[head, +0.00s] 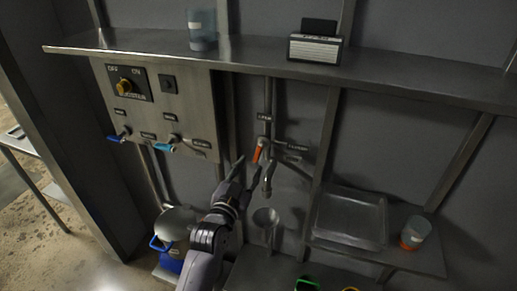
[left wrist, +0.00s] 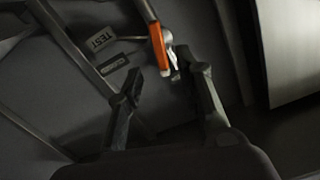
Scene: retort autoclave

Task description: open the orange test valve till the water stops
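The orange test valve handle (head: 257,154) hangs down beside a grey tap (head: 267,180) on a vertical pipe in the head view. My left gripper (head: 246,167) is open just below and left of the handle. Its two fingers stand apart in the left wrist view (left wrist: 164,84), with nothing held. A funnel (head: 266,217) stands below the tap. I cannot make out whether water runs. My right gripper is not in view.
A control panel (head: 190,104) with a yellow knob and blue handles is at the left. A shelf (head: 390,82) runs above, with a clear cup (head: 202,30) on it. A clear tray (head: 349,218) and an orange-bottomed cup (head: 415,233) stand at right.

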